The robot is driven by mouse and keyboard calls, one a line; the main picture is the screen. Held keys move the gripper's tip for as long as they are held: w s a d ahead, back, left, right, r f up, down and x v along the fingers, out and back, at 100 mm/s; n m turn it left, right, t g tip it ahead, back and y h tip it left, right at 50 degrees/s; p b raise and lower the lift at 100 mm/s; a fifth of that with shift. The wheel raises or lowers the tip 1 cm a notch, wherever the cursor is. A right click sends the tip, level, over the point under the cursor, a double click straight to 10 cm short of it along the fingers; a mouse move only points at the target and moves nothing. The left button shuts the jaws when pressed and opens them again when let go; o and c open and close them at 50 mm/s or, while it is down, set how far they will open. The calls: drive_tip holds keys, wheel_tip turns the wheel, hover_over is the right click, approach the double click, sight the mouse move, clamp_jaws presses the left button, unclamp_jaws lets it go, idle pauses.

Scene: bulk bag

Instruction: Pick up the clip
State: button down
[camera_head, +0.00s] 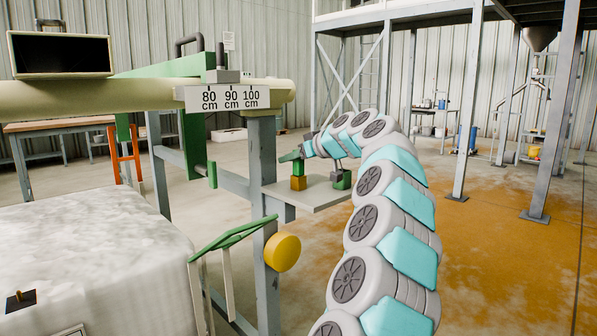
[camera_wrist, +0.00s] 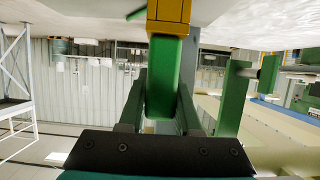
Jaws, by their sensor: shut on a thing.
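The clip is a block with a green upper part (camera_head: 298,168) and an orange-yellow lower part. It stands upright at the left end of a small grey shelf (camera_head: 318,195); I cannot tell whether its foot touches the shelf. My gripper (camera_head: 291,156) reaches it from the right and is shut on the green part. In the wrist view, which is upside down, the green fingers of my gripper (camera_wrist: 163,100) lie on both sides of the clip (camera_wrist: 168,60). Its yellow part sticks out beyond the fingertips.
A dark green piece (camera_head: 341,180) sits on the shelf's right side, under my arm. A grey post (camera_head: 264,215) and a beam with a cm scale (camera_head: 228,98) stand left. A yellow round knob (camera_head: 282,252) and a white bulk bag (camera_head: 95,255) are lower left.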

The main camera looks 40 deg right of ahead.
drive_tip(key=shift+r, duration=0.1)
idle(0.3)
drive_tip(key=f+b+v, duration=0.1)
drive_tip(key=b+v, duration=0.1)
drive_tip(key=v, duration=1.4)
drive_tip(key=shift+s+f, duration=0.2)
drive_tip(key=shift+s, duration=0.45)
idle(0.3)
